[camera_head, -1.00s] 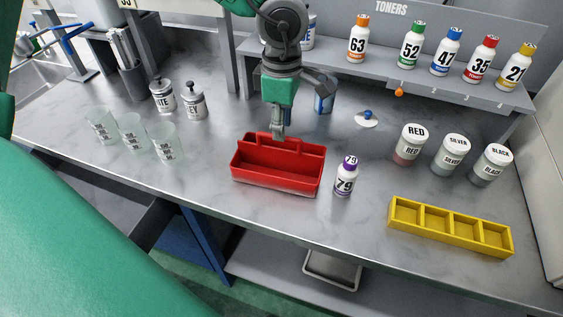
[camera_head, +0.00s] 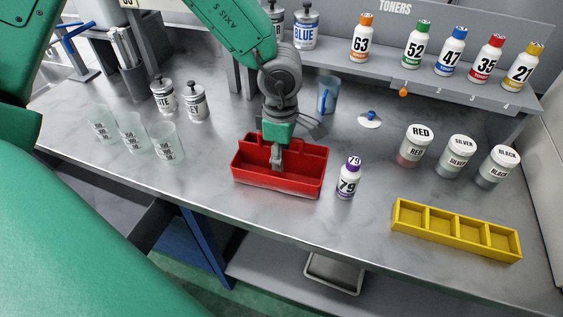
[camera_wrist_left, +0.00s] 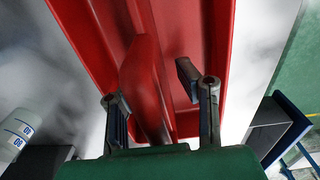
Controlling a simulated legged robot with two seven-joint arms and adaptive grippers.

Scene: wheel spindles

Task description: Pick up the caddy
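The red caddy (camera_head: 252,180) stands on the grey worktop near the front edge in the head view, with a raised wall and handle along its back. My left gripper (camera_head: 277,163) points down into it, fingers low against the caddy's inside. In the left wrist view the two fingers (camera_wrist_left: 163,105) are spread apart, with the caddy's red upright panel (camera_wrist_left: 142,75) between them. A gap shows beside the panel, so they are not closed on it. The fingertips are partly hidden in the head view. My right gripper is not in view.
A purple-capped bottle 79 (camera_head: 347,180) stands close to the caddy's right. A yellow divided tray (camera_head: 405,232) is at the front right. Three clear cups (camera_head: 133,133) stand left. Lidded jars (camera_head: 415,148) stand right, and a toner shelf (camera_head: 430,85) runs behind.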

